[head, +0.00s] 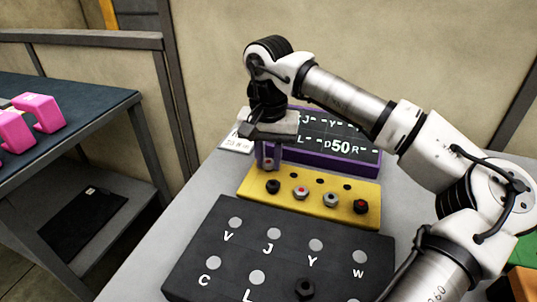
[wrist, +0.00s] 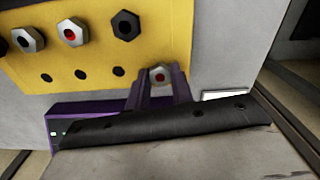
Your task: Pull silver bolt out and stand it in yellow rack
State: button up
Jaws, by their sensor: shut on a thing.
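My gripper (head: 268,163) points down at the back left corner of the yellow rack (head: 318,212). Its purple fingers are shut on a silver hex bolt with a red centre, which shows between the fingertips in the wrist view (wrist: 160,76). The bolt is upright at the end of the rack's back row, in line with the empty holes. I cannot tell whether its shank is in a hole or just above one. The rack's front row holds a black bolt (head: 273,187), a silver bolt with red centre (head: 300,193), a plain silver bolt (head: 330,199) and a black bolt with red centre (head: 361,206).
A black lettered board (head: 205,248) with grey discs and a black bolt (head: 305,288) lies in front of the rack. A purple-framed sign (head: 340,148) stands close behind it. Pink parts (head: 38,112) lie on a separate table at left. Clear grey tabletop (head: 150,250) is at left.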

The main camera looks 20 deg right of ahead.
jog(key=o, duration=1)
jog(key=shift+o, duration=0.2)
notch_tip(320, 180, up, 14)
jog(key=shift+f, duration=0.15)
notch_tip(320, 180, up, 7)
jog(key=p, duration=0.8)
